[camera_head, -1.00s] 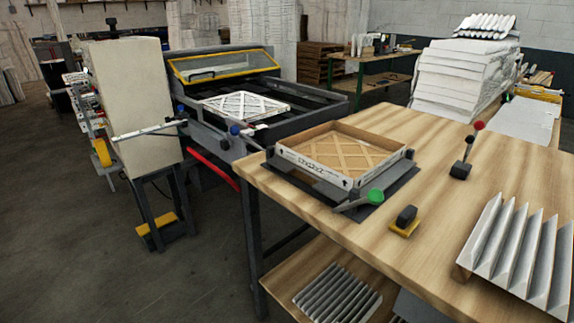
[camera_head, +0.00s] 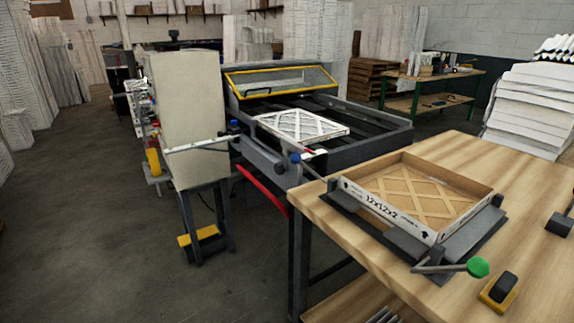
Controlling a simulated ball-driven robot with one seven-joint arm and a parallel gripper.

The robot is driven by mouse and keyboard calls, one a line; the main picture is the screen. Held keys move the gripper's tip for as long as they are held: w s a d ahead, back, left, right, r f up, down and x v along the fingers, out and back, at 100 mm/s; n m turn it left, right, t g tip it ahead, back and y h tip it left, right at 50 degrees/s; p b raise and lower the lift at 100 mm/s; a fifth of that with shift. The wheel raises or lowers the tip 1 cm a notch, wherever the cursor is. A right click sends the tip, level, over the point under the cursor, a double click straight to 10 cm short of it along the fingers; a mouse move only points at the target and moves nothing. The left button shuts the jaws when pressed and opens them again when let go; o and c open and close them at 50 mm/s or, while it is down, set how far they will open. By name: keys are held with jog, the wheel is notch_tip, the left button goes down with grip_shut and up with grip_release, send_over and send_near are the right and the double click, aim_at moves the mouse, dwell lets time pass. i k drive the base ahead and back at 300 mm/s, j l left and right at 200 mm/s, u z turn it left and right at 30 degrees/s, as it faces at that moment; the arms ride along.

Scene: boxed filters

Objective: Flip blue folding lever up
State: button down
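A lever with a blue ball knob (camera_head: 295,158) shows left of the middle of the head view. Its thin rod runs from the knob down and right to the left corner of the folding fixture (camera_head: 345,204) on the wooden table. The knob sits out past the table's left edge, in front of the grey machine. An open brown box frame (camera_head: 415,195) with a lattice and a printed white front side stands in the fixture. A lever with a green knob (camera_head: 478,267) lies low at the fixture's front right. My gripper is not in view.
The wooden table (camera_head: 530,185) fills the right. The grey conveyor machine (camera_head: 375,135) with a white filter (camera_head: 302,127) is behind the fixture. A pale cabinet (camera_head: 186,120) on legs stands left. A yellow-and-black block (camera_head: 498,292) lies near the green knob. The floor at left is clear.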

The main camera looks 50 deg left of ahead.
aim_at(413, 246)
jog(key=i+j, duration=0.1)
jog(key=j, duration=0.4)
jog(key=i+j, duration=0.1)
jog(key=j, duration=0.4)
jog(key=i+j, duration=0.15)
jog(key=j, duration=0.3)
jog(key=i+j, duration=0.1)
jog(key=j, duration=0.4)
